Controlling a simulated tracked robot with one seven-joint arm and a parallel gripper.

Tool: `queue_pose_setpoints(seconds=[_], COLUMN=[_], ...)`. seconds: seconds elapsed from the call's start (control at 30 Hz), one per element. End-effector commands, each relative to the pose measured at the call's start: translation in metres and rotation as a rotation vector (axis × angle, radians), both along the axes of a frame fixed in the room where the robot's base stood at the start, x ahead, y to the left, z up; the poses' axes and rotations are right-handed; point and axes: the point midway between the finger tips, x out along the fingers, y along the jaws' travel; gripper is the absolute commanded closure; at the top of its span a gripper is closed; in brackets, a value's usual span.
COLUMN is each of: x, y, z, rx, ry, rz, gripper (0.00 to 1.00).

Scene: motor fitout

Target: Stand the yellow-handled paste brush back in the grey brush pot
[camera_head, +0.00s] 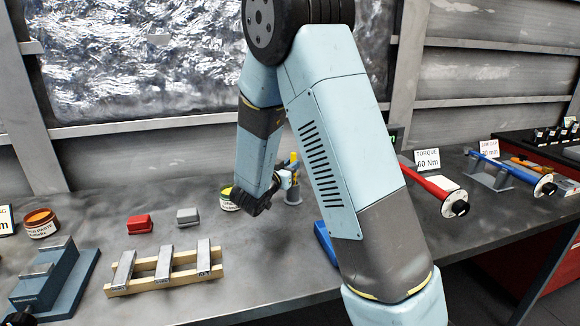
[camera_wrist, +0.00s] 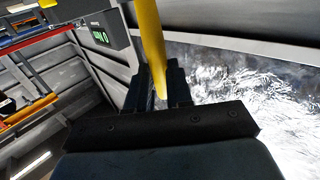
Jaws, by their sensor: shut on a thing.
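The yellow-handled brush shows its handle (camera_head: 293,158) just above the grey brush pot (camera_head: 293,196) on the bench, partly behind my arm. My gripper (camera_head: 286,178) is beside the handle and shut on it. In the wrist view the yellow handle (camera_wrist: 150,45) runs between the two dark fingers of my gripper (camera_wrist: 161,88). The bristle end is hidden, so I cannot tell whether it is inside the pot or only over it.
A tin with a yellow-green rim (camera_head: 228,198) stands left of the pot, close to my wrist. A grey block (camera_head: 187,216), a red block (camera_head: 139,224) and a wooden rack (camera_head: 165,272) lie further left. A red torque wrench (camera_head: 432,185) lies right of my arm.

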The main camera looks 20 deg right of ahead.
Motion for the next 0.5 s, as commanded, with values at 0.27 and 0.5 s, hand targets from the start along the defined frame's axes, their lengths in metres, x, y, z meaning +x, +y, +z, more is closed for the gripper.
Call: queue_pose_setpoints(seconds=[0.27, 0.5], x=[0.0000, 0.0000], y=[0.0000, 0.0000], z=[0.0003, 0.0003], rx=[0.001, 0.001], ry=[-0.001, -0.001], rz=[0.000, 0.000], gripper=[1.00, 0.60])
